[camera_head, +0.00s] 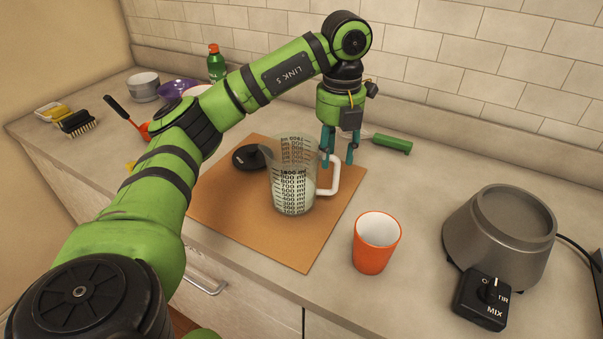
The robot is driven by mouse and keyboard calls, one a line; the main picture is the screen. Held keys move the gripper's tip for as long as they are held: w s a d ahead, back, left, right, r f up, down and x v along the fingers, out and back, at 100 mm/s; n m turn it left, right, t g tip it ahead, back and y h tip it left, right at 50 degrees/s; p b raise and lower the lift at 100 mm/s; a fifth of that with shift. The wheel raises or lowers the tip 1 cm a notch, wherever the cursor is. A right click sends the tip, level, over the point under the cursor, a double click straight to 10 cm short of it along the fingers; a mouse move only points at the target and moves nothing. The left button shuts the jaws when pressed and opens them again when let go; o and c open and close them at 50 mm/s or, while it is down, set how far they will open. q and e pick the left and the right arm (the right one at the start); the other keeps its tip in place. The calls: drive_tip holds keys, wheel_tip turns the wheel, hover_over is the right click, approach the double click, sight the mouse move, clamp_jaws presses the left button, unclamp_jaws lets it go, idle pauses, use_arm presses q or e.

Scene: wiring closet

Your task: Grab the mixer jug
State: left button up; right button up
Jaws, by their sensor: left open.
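The mixer jug (292,185) is a clear measuring jug with black millilitre marks and a white handle on its right side. It stands upright on a brown board (235,213) and has some pale content low inside. My left gripper (337,158) points down with its teal fingers apart, just above and behind the handle (333,180). I cannot tell whether a finger touches the handle. A round black lid (249,157) lies on the board left of the jug. My right gripper is not in view.
An orange cup (376,243) stands right of the board. A grey mixer base (500,232) with a black knob box (482,298) is at the far right. A green-handled tool (391,144) lies behind my gripper. Brushes (76,122), a bowl (177,89) and a green bottle (216,64) are back left.

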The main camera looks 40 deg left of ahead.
use_arm(q)
drive_tip(key=f, duration=0.3)
drive_tip(key=shift+w+d+f, duration=0.1)
drive_tip(key=shift+d+f, duration=0.15)
drive_tip(key=shift+f+p, duration=0.3)
drive_tip(key=shift+f, duration=0.6)
drive_tip(key=shift+w, duration=0.1)
drive_tip(key=c, duration=0.7)
clamp_jaws()
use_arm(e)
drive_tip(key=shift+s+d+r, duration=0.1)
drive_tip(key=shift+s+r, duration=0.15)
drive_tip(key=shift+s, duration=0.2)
